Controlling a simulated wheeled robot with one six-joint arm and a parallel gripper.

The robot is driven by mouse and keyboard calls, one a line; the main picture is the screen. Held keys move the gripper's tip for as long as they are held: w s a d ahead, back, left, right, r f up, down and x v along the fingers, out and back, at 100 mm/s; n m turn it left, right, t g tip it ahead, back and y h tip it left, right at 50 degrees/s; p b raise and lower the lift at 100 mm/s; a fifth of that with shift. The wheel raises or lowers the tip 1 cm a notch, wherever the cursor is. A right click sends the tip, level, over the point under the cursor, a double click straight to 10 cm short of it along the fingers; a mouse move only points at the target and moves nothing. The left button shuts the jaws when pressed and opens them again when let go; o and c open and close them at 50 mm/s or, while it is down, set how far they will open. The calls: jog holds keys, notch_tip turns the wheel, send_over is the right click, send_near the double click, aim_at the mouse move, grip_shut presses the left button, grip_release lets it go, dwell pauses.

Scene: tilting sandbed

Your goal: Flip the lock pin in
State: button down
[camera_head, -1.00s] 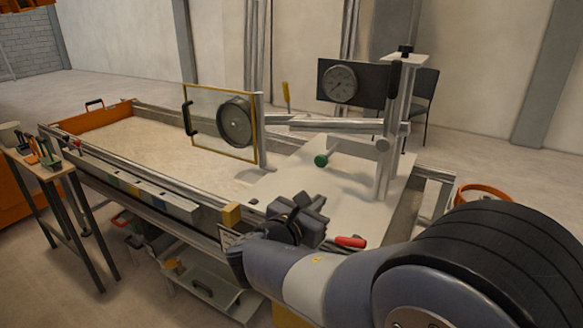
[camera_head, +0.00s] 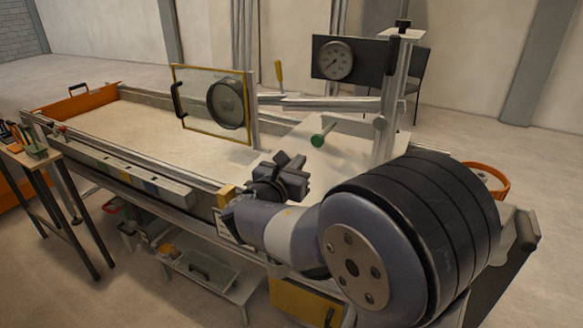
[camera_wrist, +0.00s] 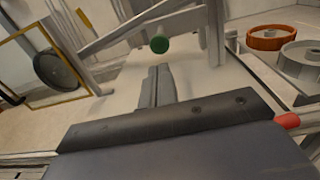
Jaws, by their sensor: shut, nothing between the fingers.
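A green knob (camera_head: 318,140) on a short light rod stands over the pale plate (camera_head: 345,158) at the right end of the sandbed; it also shows in the wrist view (camera_wrist: 160,44). A red-ended handle (camera_wrist: 288,120) shows at the right in the wrist view; in the head view my arm hides it. I cannot tell which of these, if either, is the lock pin. My gripper (camera_head: 295,166) is shut and empty near the plate's front edge, apart from the green knob. In the wrist view its fingers (camera_wrist: 155,85) point toward the knob.
A yellow-framed clear panel with a round disc (camera_head: 225,103) stands left of the plate. A post (camera_head: 390,100) carries a gauge (camera_head: 336,60) and a slanting rail. The sand (camera_head: 140,128) is open at the left.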

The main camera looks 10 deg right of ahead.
aim_at(317, 141)
jog(key=p+x, duration=0.1)
jog(key=x, duration=0.7)
jog(key=shift+w+d, duration=0.2)
jog(key=shift+w, duration=0.1)
jog(key=x, duration=0.5)
jog(key=shift+d+b, duration=0.1)
jog(key=shift+b, duration=0.3)
jog(key=shift+w+d, duration=0.2)
jog(key=shift+w, duration=0.05)
jog(key=shift+r, duration=0.1)
